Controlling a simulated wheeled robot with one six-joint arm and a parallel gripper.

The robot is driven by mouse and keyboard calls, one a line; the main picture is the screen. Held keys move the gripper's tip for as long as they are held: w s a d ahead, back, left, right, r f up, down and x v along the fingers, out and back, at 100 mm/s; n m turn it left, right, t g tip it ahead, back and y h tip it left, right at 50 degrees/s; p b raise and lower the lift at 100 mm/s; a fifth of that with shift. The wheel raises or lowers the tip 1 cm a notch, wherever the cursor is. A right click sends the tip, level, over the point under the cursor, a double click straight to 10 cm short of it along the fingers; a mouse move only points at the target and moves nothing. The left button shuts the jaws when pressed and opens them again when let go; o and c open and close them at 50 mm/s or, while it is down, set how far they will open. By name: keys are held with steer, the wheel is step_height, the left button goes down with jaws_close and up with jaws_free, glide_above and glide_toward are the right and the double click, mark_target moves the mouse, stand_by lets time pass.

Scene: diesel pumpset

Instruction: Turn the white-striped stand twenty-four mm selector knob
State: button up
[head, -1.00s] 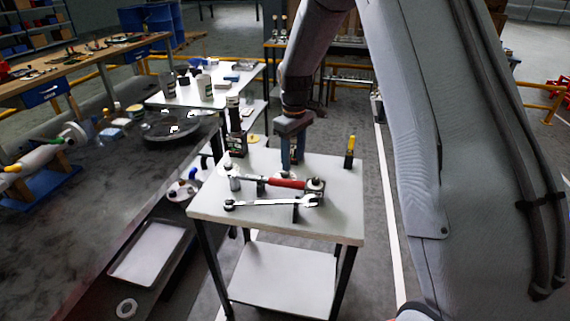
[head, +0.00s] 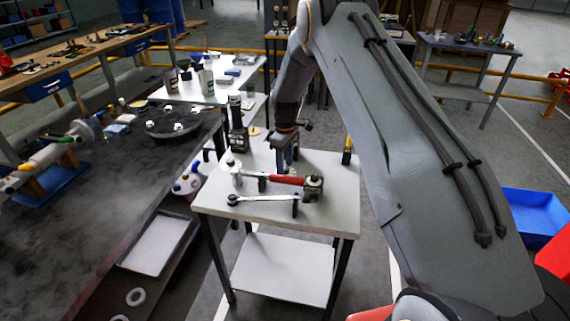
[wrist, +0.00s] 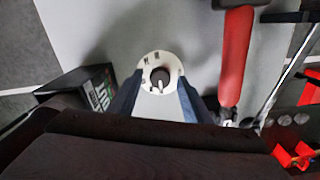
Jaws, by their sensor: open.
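The selector knob (wrist: 160,77) is small and dark, with a white stripe pointing toward the bottom of the wrist view. It sits at the middle of a round white dial (wrist: 147,66) with dark marks. My gripper (wrist: 160,80) is open, its blue-grey fingers reaching in from below with one tip on each side of the knob. I cannot tell whether either finger touches it. In the head view my gripper (head: 284,168) points down over the rear middle of the white-topped stand (head: 335,215). The knob is not discernible there.
A red-handled tool (head: 288,180) and a wrench (head: 262,199) lie in holders in front of my gripper. A dark labelled box (head: 238,141) stands to its left. A yellow-topped upright item (head: 347,150) stands at the right edge.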

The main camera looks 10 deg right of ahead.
steer(key=shift+f, duration=0.4)
steer(key=shift+c, duration=0.4)
steer(key=c, duration=1)
steer(key=shift+o, duration=0.2)
